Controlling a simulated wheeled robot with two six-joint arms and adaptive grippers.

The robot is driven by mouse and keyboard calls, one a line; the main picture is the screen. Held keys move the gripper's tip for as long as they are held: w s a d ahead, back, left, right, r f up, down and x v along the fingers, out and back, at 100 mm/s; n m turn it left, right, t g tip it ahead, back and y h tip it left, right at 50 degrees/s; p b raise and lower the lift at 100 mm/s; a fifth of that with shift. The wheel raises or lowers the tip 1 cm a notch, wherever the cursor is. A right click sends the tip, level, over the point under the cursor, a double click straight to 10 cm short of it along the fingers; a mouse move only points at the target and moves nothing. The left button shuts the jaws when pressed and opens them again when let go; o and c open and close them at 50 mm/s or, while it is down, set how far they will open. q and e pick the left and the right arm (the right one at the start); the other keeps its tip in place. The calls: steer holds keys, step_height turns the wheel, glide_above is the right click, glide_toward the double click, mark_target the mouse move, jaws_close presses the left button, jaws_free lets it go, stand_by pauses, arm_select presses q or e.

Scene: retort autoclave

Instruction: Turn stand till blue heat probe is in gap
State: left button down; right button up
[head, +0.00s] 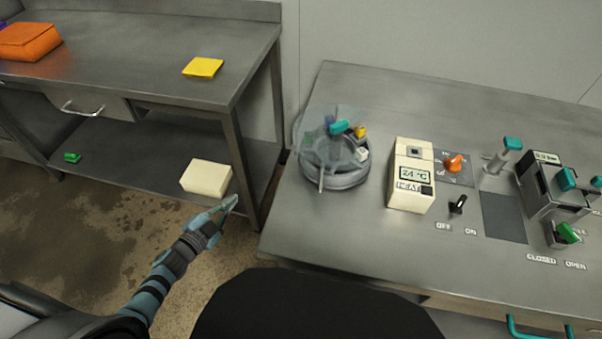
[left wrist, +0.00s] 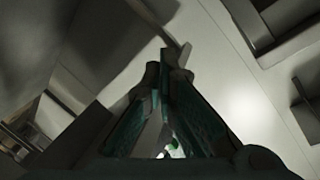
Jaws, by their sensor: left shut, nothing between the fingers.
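The round grey stand (head: 345,180) is on the steel bench, left of the heat unit. A clear, bluish cover (head: 312,130) hides part of its top, and a short rod (head: 321,180) shows at its front left. A dim blue piece (head: 329,120), likely the blue heat probe, shows behind the cover. A teal piece (head: 339,128), a yellow piece (head: 360,132) and a white piece (head: 362,154) show at the top and right. I cannot tell the gap's exact edges. My left gripper (head: 231,203) is shut and empty, apart from the stand at its lower left; its fingers (left wrist: 163,95) fill the left wrist view.
The heat unit (head: 411,185) reads 24 °C, beside an orange knob (head: 453,163) and an OFF/ON switch (head: 458,204). A metal device with teal handles (head: 545,190) is at right. The left table (head: 130,65) has a cream block (head: 206,178) on its lower shelf.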

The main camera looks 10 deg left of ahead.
mark_target(302, 179)
arm_select(q)
steer(key=s+d+r+m+g+h+b, duration=0.15)
steer(key=d+r+m+g+h, duration=0.25)
steer(key=d+r+m+h, duration=0.45)
steer(key=w+d+r+m+g+h+b, duration=0.1)
steer(key=d+r+m+g+h+b, duration=0.4)
steer(key=m, duration=0.6)
steer(key=shift+t+y, duration=0.45)
steer(key=shift+t, duration=0.05)
steer(key=x, duration=0.2)
steer(key=p+x, duration=0.1)
steer(key=x, duration=0.2)
steer(key=r+p+x, duration=0.1)
steer(key=x, duration=0.1)
steer(key=shift+w, duration=0.3)
steer(key=w, duration=0.1)
steer(key=w+b, duration=0.1)
steer(key=shift+w+a+f, duration=0.1)
steer(key=shift+w+a, duration=0.4)
steer(key=shift+w, duration=0.4)
arm_select(e)
step_height(302, 179, down, 8)
steer(key=shift+w+r, duration=0.15)
steer(key=shift+w, duration=0.2)
arm_select(q)
steer(key=shift+a, duration=0.1)
